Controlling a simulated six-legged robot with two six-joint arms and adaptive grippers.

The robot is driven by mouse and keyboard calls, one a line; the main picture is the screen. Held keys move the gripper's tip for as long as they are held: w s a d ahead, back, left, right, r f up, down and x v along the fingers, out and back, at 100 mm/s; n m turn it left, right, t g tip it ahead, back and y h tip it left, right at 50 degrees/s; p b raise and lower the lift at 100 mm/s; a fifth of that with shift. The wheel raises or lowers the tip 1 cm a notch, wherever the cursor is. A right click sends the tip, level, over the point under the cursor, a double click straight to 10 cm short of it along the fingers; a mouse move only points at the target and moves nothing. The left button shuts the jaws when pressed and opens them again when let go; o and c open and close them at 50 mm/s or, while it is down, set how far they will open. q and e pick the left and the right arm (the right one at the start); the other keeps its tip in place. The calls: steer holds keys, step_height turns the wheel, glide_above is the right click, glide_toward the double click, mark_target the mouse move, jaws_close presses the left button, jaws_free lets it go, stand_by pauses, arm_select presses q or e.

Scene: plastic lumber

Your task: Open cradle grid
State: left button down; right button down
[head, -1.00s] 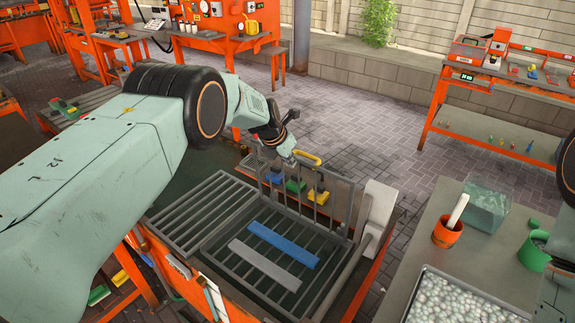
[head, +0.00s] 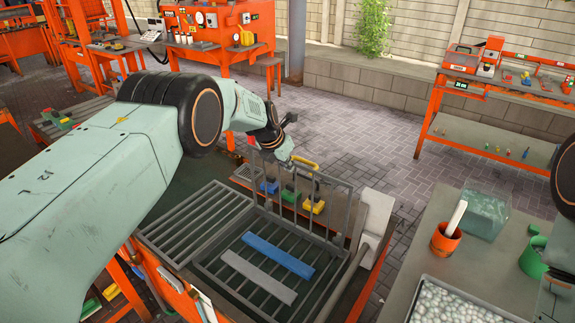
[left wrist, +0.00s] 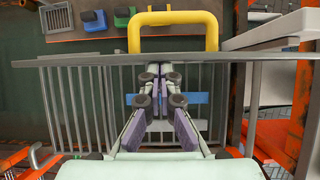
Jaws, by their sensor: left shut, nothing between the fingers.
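The cradle grid (head: 335,206) is a grey barred panel standing raised at the back of the cradle (head: 205,278) in the head view. Its yellow handle (head: 305,163) is at the top edge. The handle (left wrist: 135,38) also shows large in the left wrist view. My left gripper (left wrist: 159,72) is shut and empty, beside the handle and apart from it in that view. In the head view my left gripper (head: 287,160) is by the grid's top edge; its tips are hard to make out. A blue plank (head: 278,256) and a grey plank (head: 258,276) lie in the cradle. My right gripper is out of view.
A flat grey slatted panel (head: 195,222) lies left of the cradle. Blue, green and yellow blocks (head: 288,196) sit behind the raised grid. A grey table (head: 425,275) at right holds an orange cup (head: 445,243) and a tray of pale pellets (head: 470,302). Paving beyond is open.

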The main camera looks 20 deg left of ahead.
arm_select(q)
steer(key=v, duration=1.2)
steer(key=shift+s+a+f, duration=0.15)
